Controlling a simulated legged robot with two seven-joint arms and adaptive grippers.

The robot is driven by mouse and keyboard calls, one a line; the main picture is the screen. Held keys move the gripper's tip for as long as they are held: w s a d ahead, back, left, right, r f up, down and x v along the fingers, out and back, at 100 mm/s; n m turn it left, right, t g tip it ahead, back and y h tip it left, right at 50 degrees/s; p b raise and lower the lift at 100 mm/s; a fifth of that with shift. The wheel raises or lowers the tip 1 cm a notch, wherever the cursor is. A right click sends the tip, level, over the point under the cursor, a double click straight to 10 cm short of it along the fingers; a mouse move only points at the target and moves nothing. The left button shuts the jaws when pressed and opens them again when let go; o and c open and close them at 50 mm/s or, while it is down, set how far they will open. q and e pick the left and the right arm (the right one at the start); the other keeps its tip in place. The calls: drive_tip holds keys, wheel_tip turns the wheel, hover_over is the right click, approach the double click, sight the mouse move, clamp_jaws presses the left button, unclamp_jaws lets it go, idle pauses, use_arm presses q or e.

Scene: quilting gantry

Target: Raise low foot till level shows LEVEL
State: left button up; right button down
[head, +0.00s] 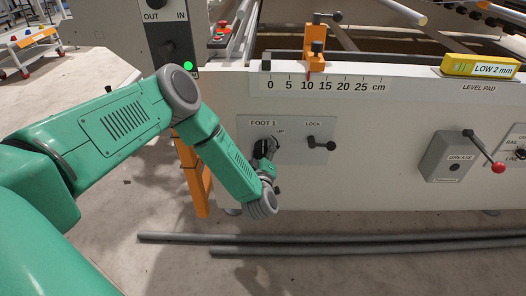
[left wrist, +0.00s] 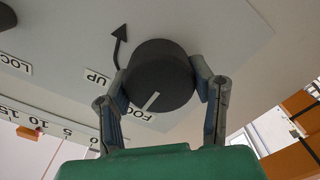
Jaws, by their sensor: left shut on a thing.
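The black FOOT 1 knob (left wrist: 158,75) sits on a panel (head: 302,147) marked UP with a curved arrow. My left gripper (left wrist: 163,90) is shut on this knob, one finger on each side; a white pointer line shows on the knob. In the head view the left gripper (head: 268,152) is at the knob and my wrist partly hides it. A yellow level (head: 480,66) on the LEVEL PAD at the upper right reads LOW 2 mm. My right gripper is not in view.
A black LOCK lever (head: 321,144) is right of the knob. A grey GREASE box (head: 452,157) with a red-tipped lever is farther right. An orange clamp (head: 315,48) stands above the centimetre scale (head: 330,87). Grey pipes (head: 330,243) lie on the floor below.

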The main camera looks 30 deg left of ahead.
use_arm(q)
drive_tip(key=shift+s+m+p, duration=0.15)
drive_tip(key=shift+m+p, duration=0.85)
drive_tip(key=shift+m, duration=0.3)
drive_tip(key=m+p, duration=0.2)
drive_tip(key=m, duration=0.2)
drive_tip(key=shift+d+f+m, duration=0.1)
drive_tip(key=shift+d+m, duration=0.05)
drive_tip(key=shift+m, duration=0.15)
drive_tip(key=m+p, duration=0.1)
drive_tip(key=m, duration=0.2)
drive_tip(key=shift+f+m, duration=0.1)
drive_tip(key=shift+m, duration=0.2)
drive_tip(key=shift+d+f+m, duration=0.1)
drive_tip(key=shift+f+m, duration=0.05)
drive_tip(key=shift+m, duration=2.35)
drive_tip(key=o, duration=1.2)
drive_tip(key=shift+c, duration=0.2)
drive_tip(key=shift+r, duration=0.2)
